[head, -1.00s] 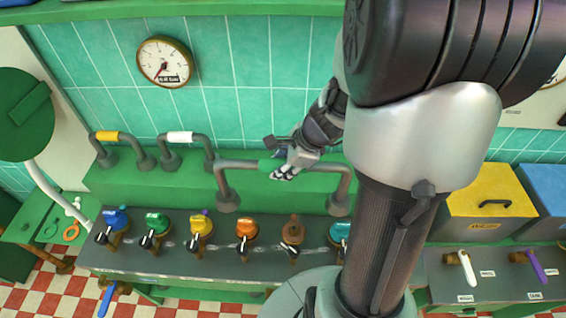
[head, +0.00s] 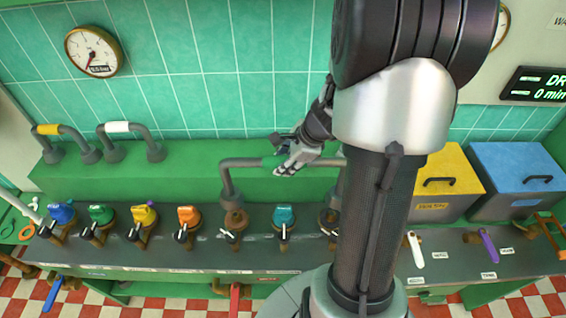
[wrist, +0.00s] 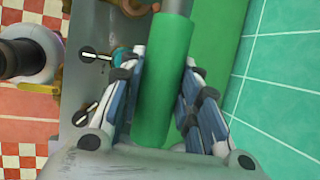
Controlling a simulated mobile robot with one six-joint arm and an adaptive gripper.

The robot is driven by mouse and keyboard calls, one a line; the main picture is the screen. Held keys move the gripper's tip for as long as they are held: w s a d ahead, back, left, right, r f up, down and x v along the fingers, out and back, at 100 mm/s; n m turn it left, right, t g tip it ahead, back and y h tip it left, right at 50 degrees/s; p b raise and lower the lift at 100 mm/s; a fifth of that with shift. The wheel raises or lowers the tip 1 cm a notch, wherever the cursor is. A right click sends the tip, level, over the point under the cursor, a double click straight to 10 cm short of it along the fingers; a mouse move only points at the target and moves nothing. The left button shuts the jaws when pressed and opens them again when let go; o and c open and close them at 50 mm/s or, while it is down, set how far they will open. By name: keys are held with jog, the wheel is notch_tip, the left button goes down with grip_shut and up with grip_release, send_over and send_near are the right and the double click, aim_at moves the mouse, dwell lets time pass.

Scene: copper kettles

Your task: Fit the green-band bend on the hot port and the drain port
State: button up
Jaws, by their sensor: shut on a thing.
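The green-band bend is a grey U-shaped pipe (head: 240,163) with its legs down. My gripper (head: 285,163) is shut on its green band, which fills the space between the fingers in the wrist view (wrist: 163,85). The bend's left foot shows just above a bare copper-brown port (head: 235,219); I cannot tell whether they touch. The right leg is mostly hidden behind my arm, near a second brown port (head: 327,217), partly covered. Port labels are too small to read, so I cannot tell which are hot and drain.
Blue (head: 61,213), green (head: 101,214), yellow (head: 143,214), orange (head: 188,216) and teal (head: 284,216) valves line the bench. Yellow-band (head: 47,130) and white-band (head: 117,127) bends stand on the green ledge (head: 80,180). Yellow (head: 445,180) and blue (head: 520,170) boxes stand right.

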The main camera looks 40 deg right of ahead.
jog(key=shift+w+a+f+b, duration=0.1)
jog(key=shift+w+f+b, duration=0.05)
jog(key=shift+f+b, duration=0.5)
notch_tip(320, 180, down, 9)
jog(key=b, duration=0.8)
jog(key=shift+f, duration=0.2)
jog(key=shift+f+b, duration=0.6)
jog(key=shift+b, duration=0.2)
jog(key=o, duration=1.1)
jog(key=shift+f, duration=0.1)
jog(key=v, duration=1.2)
